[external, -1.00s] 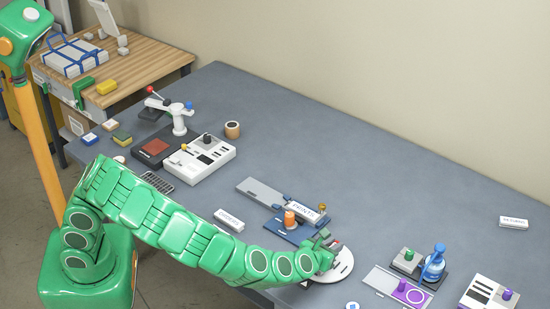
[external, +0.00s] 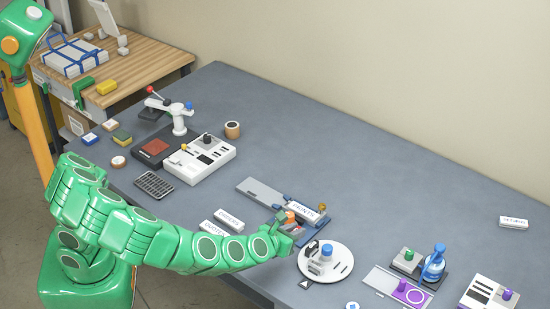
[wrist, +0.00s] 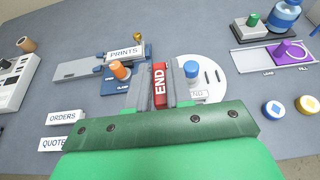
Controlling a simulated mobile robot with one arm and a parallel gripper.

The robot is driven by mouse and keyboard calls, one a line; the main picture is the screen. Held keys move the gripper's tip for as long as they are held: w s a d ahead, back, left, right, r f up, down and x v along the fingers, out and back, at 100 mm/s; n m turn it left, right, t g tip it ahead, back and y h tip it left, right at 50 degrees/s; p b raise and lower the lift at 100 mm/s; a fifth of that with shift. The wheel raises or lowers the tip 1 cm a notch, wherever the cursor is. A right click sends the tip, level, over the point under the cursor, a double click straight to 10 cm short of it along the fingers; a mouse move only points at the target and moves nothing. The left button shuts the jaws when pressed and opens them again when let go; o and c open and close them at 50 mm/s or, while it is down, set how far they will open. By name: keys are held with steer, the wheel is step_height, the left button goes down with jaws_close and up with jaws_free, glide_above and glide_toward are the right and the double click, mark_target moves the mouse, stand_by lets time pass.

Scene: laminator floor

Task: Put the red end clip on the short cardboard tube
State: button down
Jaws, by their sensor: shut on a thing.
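The red end clip (wrist: 160,84), marked END, sits between the fingers of my gripper (wrist: 160,76) in the wrist view. My gripper (external: 289,229) is shut on it, raised near the front of the blue fixture with the orange knob; the clip is a small red patch in the external view (external: 298,230). A short brown tube with a dark top (external: 232,129), likely the short cardboard tube, stands upright on the table well up and left of my gripper. It also shows at the far left of the wrist view (wrist: 26,44).
A round white plate with a blue knob (external: 340,269) lies right of my gripper. A white device (external: 199,160) stands just in front of the brown tube. The table behind the tube is clear.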

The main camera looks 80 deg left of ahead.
steer(key=shift+a, duration=0.1)
steer(key=s+a+r+n+g+y, duration=0.1)
steer(key=a+n+g, duration=0.1)
steer(key=a, duration=1.4)
steer(key=s+a+r+n+g+y, duration=0.1)
steer(key=s+a+n+g+y, duration=0.1)
steer(key=a, duration=1.3)
steer(key=s+a+r+n+g, duration=0.1)
steer(key=s+a+n+g, duration=0.2)
steer(key=s+a, duration=0.9)
steer(key=s+a+r+n+g, duration=0.1)
steer(key=s+a+n+g, duration=0.15)
steer(key=s+a, duration=0.95)
glide_above(230, 124)
steer(key=d, duration=0.1)
steer(key=shift+m+y, duration=0.25)
steer(key=shift+y, duration=0.15)
steer(key=f, duration=0.9)
steer(key=shift+s, duration=0.35)
steer(key=shift+w+a+f, duration=0.3)
steer(key=shift+a+f, duration=0.1)
steer(key=shift+f, duration=1.8)
